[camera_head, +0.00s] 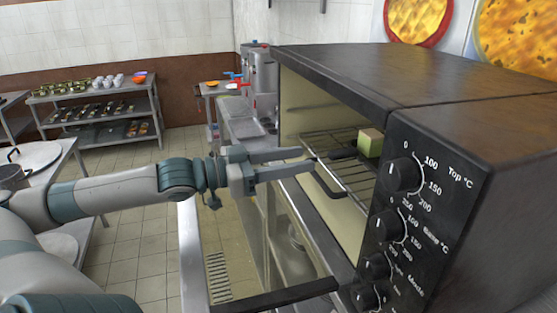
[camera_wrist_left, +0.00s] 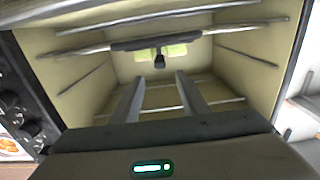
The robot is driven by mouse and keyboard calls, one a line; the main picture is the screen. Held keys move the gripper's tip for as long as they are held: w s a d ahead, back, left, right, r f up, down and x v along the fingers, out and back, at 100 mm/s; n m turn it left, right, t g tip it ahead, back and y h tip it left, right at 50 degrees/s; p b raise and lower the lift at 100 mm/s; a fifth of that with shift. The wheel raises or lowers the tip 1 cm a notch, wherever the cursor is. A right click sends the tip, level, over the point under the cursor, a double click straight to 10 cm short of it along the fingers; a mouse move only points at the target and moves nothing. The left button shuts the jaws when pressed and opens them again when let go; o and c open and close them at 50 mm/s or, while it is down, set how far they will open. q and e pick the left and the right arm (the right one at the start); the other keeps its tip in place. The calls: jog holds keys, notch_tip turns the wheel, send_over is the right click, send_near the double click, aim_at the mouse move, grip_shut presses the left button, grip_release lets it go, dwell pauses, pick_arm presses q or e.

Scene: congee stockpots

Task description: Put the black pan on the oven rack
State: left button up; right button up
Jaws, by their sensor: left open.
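The oven rack (camera_head: 350,176) sits inside the open oven, with a black bar at its front edge (camera_wrist_left: 135,45). A dark, handle-like piece (camera_head: 343,154) lies on or just above the rack, beside a block with a green top (camera_head: 370,143). In the left wrist view the dark piece (camera_wrist_left: 160,60) points toward me, with green behind it. I cannot tell whether it belongs to the black pan; no full pan shape shows. My left gripper (camera_head: 308,159) is open and empty at the oven mouth, its fingers (camera_wrist_left: 160,80) pointing inward, apart from the dark piece. My right gripper does not show.
The oven (camera_head: 430,80) has several black knobs (camera_head: 403,174) on its right. Its lowered door (camera_head: 275,296) lies below my left arm. A shelf with dishes (camera_head: 98,105) stands far left.

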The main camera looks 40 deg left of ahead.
pick_arm(q)
jog(key=p+v, duration=0.1)
jog(key=v, duration=0.2)
jog(key=shift+p, duration=0.3)
jog(key=shift+s+a, duration=0.1)
dwell(0.7)
